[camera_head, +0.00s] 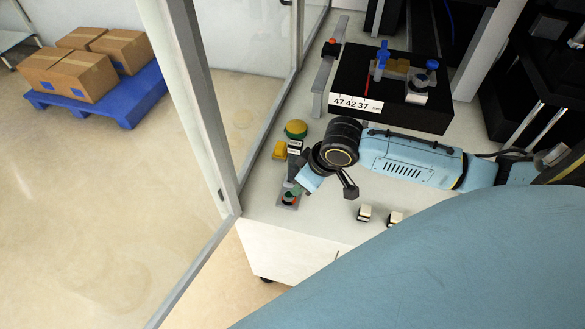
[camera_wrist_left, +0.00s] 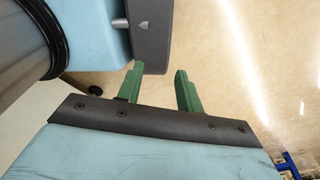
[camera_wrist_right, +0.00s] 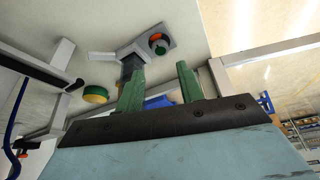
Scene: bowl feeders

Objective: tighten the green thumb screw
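A small round green knob with a red centre (camera_wrist_right: 158,42) sits on a grey plate in the right wrist view. It also shows in the head view (camera_head: 290,198) near the table's left front corner. I cannot tell whether it is the green thumb screw; no other clear green screw shows. My right gripper (camera_wrist_right: 160,78) is open and empty, its green fingers near this plate. A dark block (camera_wrist_right: 132,66) on a grey bar appears beside its left fingertip; contact cannot be told. My left gripper (camera_wrist_left: 160,76) is open and empty with floor behind it, outside the head view.
A green-and-yellow dome (camera_head: 296,129) stands behind my right wrist. A black box (camera_head: 345,75) with blue knobs (camera_head: 382,60) and a "47 42 37" label is at the back. Two small blocks (camera_head: 365,212) (camera_head: 395,219) lie near the front edge. A frame post (camera_head: 195,90) borders the left.

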